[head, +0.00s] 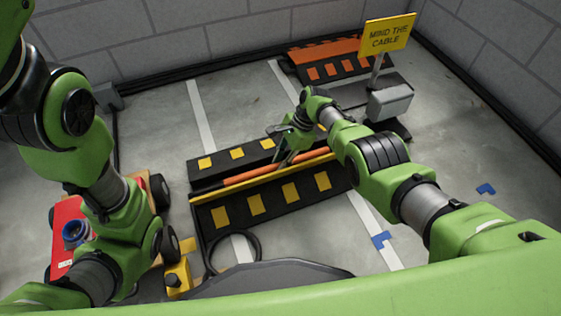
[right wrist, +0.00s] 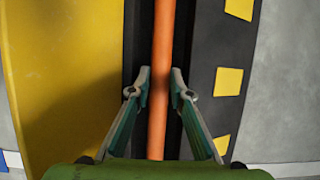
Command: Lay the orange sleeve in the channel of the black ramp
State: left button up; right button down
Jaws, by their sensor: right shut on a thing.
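The orange sleeve (head: 248,175) is a long rod lying along the middle of the black ramp (head: 232,210), at or in its channel; in the head view I cannot tell how deep it sits. My right gripper (head: 285,160) points down at the sleeve. In the right wrist view the two fingertips (right wrist: 160,82) are on either side of the sleeve (right wrist: 162,35), which runs lengthwise between dark ramp walls (right wrist: 200,60). A yellow panel (right wrist: 65,80) stands beside it on the left. My left gripper is not visible, only its arm.
A red cart (head: 68,215) with black wheels is at left, under my left arm. An orange-topped ramp (head: 325,50) and a yellow sign (head: 388,35) stand at the back. A black cable loop (head: 257,250) lies in front of the ramp. Floor to the right is mostly clear.

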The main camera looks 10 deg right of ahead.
jog(key=shift+f+b, duration=0.35)
jog(key=shift+f, duration=0.05)
jog(key=c, duration=1.8)
grip_release()
jog(key=shift+o, duration=0.2)
jog(key=shift+w+d+r, duration=0.1)
jog(key=shift+d+r, duration=0.1)
jog(key=shift+r, duration=0.2)
jog(key=shift+v, duration=3.6)
